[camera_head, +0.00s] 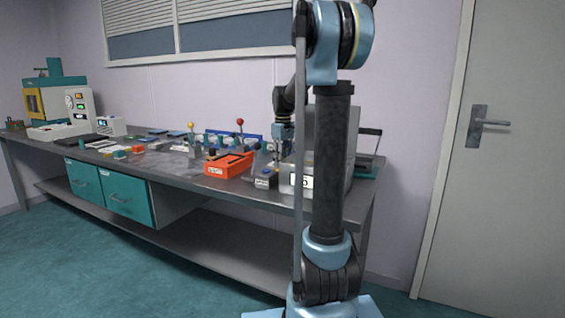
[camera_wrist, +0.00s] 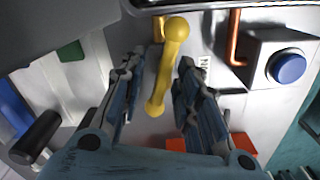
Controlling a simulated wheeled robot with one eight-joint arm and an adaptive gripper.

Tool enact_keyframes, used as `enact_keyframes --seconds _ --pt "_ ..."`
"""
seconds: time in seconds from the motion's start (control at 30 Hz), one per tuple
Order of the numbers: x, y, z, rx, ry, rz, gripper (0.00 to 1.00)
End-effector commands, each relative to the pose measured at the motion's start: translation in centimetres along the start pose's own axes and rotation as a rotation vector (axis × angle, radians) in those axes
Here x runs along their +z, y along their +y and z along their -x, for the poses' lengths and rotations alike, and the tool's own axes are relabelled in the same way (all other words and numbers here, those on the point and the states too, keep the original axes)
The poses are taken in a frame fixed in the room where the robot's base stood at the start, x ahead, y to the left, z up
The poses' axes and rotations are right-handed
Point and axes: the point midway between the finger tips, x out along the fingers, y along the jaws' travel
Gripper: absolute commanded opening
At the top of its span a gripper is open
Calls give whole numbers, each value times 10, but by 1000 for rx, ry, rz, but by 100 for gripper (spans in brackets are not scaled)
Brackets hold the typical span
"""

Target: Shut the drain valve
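A yellow lever handle (camera_wrist: 166,66) with rounded ends shows in the wrist view. It lies lengthwise, tilted slightly, in front of a light panel, and may be the drain valve's handle. My gripper (camera_wrist: 160,64) is open, with one finger on each side of the lever and a gap visible on both sides. In the head view my gripper (camera_head: 281,157) is low over the right end of the bench, partly behind my arm. The lever cannot be made out there.
In the wrist view, a blue round button on a box (camera_wrist: 288,67) and a copper pipe (camera_wrist: 234,40) are right of the lever; a black handle (camera_wrist: 36,138) is at left. In the head view, an orange tray (camera_head: 229,166) and other items crowd the bench (camera_head: 258,199).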

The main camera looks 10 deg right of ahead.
Motion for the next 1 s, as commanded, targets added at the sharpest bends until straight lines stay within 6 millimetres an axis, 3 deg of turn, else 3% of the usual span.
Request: enact_keyframes --seconds 0.1,0.23,0.67,1.0 --pt "0 0 0 0 0 0 28" --pt "0 0 0 0 0 0 0" --pt "0 1 0 0 1 -42 0" --pt "0 4 1 0 2 -270 0"
